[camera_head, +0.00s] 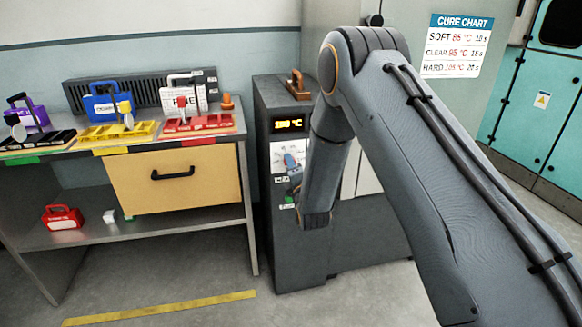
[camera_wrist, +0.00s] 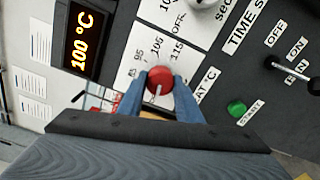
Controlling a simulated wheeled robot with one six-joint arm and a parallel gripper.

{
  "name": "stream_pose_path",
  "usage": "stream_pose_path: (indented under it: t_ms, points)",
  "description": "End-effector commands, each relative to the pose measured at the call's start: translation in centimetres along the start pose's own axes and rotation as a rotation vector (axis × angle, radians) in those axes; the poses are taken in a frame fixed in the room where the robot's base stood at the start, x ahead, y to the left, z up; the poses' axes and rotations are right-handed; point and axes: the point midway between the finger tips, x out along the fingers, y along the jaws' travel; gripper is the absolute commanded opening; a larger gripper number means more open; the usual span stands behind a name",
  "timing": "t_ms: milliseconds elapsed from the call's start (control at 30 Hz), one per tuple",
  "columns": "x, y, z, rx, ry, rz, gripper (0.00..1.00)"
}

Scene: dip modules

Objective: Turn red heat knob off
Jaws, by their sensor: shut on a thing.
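The red heat knob (camera_wrist: 160,78) shows in the wrist view on a white dial plate marked 85, 95, 105 and 115. A pale pointer line on it runs toward the bottom of the wrist view. My gripper (camera_wrist: 159,92) is shut on the knob, with a blue finger on each side. In the head view my gripper (camera_head: 292,161) is at the front panel of the dark grey cabinet (camera_head: 297,235); the knob is hard to make out there. The lit display (camera_wrist: 83,38) reads 100 °C.
A grey knob (camera_wrist: 205,5) with an OFF mark, a black switch (camera_wrist: 290,70) and a green START button (camera_wrist: 237,108) are close by. Left stands a workbench (camera_head: 130,236) with coloured modules, a yellow drawer (camera_head: 175,178) and a red case (camera_head: 62,217) below.

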Motion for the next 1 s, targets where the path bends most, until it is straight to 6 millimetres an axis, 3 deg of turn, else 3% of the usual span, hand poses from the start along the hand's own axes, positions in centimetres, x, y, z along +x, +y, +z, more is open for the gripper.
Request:
stream_pose_path:
  t_ms: [100, 133, 233, 600, 1000]
  points:
    - [0.0, -0.1, -0.1, -0.001, 0.002, -0.001, 0.09]
    - [0.0, -0.1, -0.1, -0.001, 0.002, -0.001, 0.35]
    - [0.0, -0.1, -0.1, 0.000, 0.001, -0.001, 0.50]
    - [-0.5, -0.1, 0.0, 0.001, 0.001, -0.001, 0.50]
    - [-6.5, -0.1, -0.1, 0.000, 0.002, -0.002, 0.50]
